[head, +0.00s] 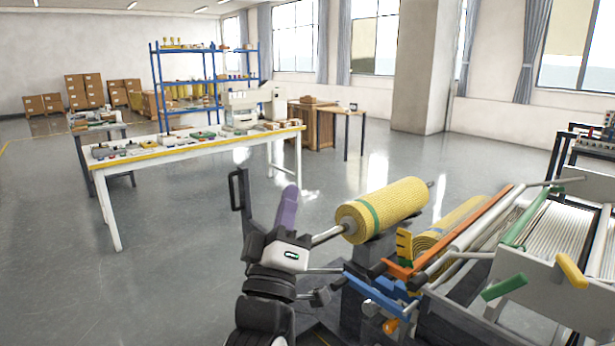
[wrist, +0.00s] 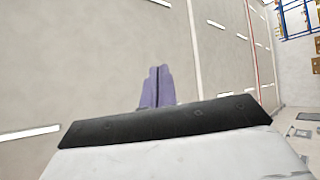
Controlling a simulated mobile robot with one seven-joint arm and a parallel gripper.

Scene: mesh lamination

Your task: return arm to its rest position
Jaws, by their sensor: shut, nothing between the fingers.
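My gripper (head: 286,207) is raised in the lower middle of the head view, with its purple fingers pointing up. The fingers are shut with nothing between them. In the wrist view the two purple fingers (wrist: 157,86) lie side by side against the ceiling. My arm below the gripper is folded, black and white, at the bottom of the head view. A yellow mesh roll (head: 385,210) with a green band is on a bar just right of my gripper. I cannot tell how far apart they are in depth.
The laminating machine (head: 470,250), with rollers, an orange bar and a yellow handle (head: 572,270), fills the right. A second mesh roll (head: 450,228) lies in it. A white workbench (head: 200,148) with small parts stands at the back left. The grey floor on the left is clear.

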